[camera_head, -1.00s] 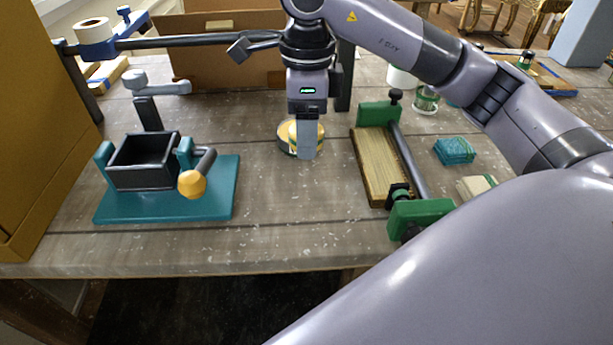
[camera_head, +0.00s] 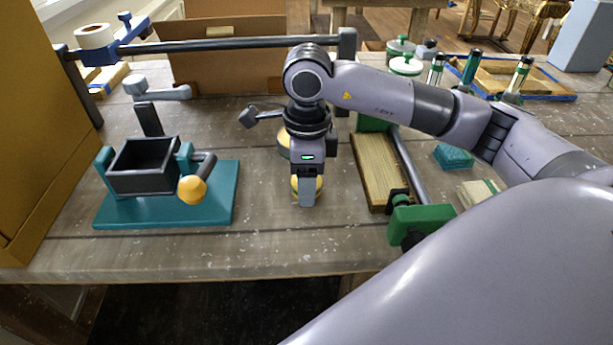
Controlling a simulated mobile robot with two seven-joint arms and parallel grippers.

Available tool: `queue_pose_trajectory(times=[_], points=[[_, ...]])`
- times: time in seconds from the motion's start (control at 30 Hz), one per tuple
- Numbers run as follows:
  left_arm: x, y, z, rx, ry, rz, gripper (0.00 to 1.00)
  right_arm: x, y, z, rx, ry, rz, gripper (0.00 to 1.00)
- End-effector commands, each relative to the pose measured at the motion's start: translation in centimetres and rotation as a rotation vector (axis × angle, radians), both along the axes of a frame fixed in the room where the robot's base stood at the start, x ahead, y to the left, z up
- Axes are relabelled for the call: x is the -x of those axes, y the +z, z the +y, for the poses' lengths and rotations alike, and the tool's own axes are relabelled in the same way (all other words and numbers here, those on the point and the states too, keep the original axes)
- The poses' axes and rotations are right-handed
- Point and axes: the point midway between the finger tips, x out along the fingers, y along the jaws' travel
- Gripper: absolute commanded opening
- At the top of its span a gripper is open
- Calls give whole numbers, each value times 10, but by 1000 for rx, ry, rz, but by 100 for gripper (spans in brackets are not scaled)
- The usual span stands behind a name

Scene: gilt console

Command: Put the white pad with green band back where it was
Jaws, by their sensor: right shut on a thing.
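The white pad with green band (camera_head: 478,193) lies flat on the table at the right, just beyond my right arm, which hides part of its surroundings. My right gripper (camera_head: 307,200) points down over the middle of the table, well to the left of the pad. It is shut on a round yellow thing (camera_head: 295,185), mostly hidden behind the fingers. My left gripper is not in view.
A wooden board with green clamp (camera_head: 424,220) lies between gripper and pad. Teal pads (camera_head: 453,156) lie behind the white pad. The front table middle is clear.

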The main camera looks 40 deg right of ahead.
Motion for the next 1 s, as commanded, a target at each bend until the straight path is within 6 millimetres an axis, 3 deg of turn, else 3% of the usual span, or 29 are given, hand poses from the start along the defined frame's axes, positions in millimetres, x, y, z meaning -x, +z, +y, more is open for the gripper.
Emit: queue_pose_trajectory(times=[0.07, 0.1, 0.17, 0.6, 1.0], points=[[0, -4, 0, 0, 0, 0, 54, 0, -4, 0, 0, -1, 0, 31], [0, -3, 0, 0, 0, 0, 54, 0, -3, 0, 0, -1, 0, 62], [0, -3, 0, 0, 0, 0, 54, 0, -2, 0, 0, -1, 0, 81], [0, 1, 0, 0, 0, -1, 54, -1, 5, 0, -1, -1, -3, 81], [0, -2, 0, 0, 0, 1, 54, -1, 89, -1, 1, -1, -4, 81]])
